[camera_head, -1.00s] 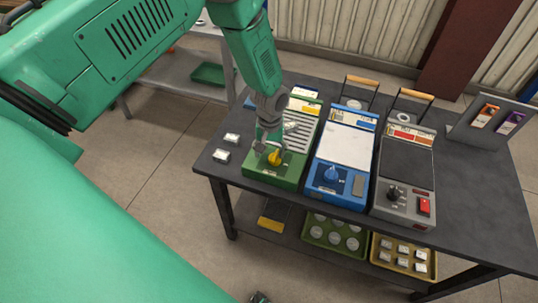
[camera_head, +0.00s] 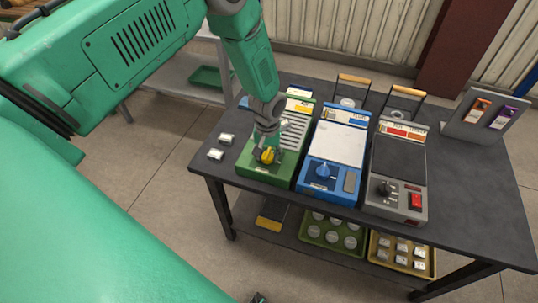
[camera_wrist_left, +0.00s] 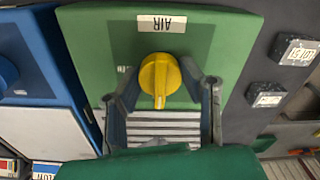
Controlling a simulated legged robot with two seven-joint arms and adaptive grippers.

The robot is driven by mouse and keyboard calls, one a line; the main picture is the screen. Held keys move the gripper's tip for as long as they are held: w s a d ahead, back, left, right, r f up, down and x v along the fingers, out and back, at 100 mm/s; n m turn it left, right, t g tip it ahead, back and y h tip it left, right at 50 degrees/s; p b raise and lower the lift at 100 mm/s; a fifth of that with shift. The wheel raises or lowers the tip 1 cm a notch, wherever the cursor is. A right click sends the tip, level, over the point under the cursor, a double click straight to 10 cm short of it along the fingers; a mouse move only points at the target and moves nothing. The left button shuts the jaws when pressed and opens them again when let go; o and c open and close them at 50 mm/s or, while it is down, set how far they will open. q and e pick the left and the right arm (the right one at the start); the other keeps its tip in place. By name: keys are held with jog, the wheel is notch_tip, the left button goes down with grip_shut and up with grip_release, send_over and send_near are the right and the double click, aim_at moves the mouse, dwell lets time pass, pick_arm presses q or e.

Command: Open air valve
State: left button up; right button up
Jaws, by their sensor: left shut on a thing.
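The green unit (camera_head: 250,172) on the dark table carries a yellow knob (camera_head: 266,156) on its front panel. In the left wrist view, the yellow knob (camera_wrist_left: 159,78) sits beside a white label reading AIR (camera_wrist_left: 162,23), seen upside down. My left gripper (camera_head: 266,144) reaches down from above onto the knob. In the left wrist view its fingers (camera_wrist_left: 163,88) stand on either side of the knob, and the gripper is shut on it. The exact finger contact is partly hidden in the head view. My right gripper is not in view.
A blue unit (camera_head: 311,181) with a blue knob and a grey unit (camera_head: 376,205) with a black knob and red switch stand to the right. Two small pale blocks (camera_head: 221,147) lie left of the green unit.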

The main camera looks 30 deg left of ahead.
pick_arm(q)
jog(key=shift+s+d, duration=0.1)
jog(key=shift+d, duration=0.15)
jog(key=m, duration=0.1)
jog(key=a+m, duration=0.1)
jog(key=shift+s+f+m+b, duration=0.1)
jog(key=shift+f+m+b, duration=0.05)
jog(key=shift+m+b, duration=0.15)
jog(key=m, duration=0.3)
jog(key=shift+d+m+b, duration=0.3)
jog(key=shift+d, duration=0.05)
jog(key=m, duration=0.3)
jog(key=shift+a+m, duration=0.25)
jog(key=shift+m, duration=0.05)
jog(key=m+b, duration=0.1)
jog(key=m, duration=0.2)
jog(key=shift+m, duration=0.3)
jog(key=m, duration=0.4)
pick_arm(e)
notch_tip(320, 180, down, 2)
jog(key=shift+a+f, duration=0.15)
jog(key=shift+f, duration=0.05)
pick_arm(q)
jog(key=shift+m, duration=0.3)
jog(key=shift+a, duration=0.1)
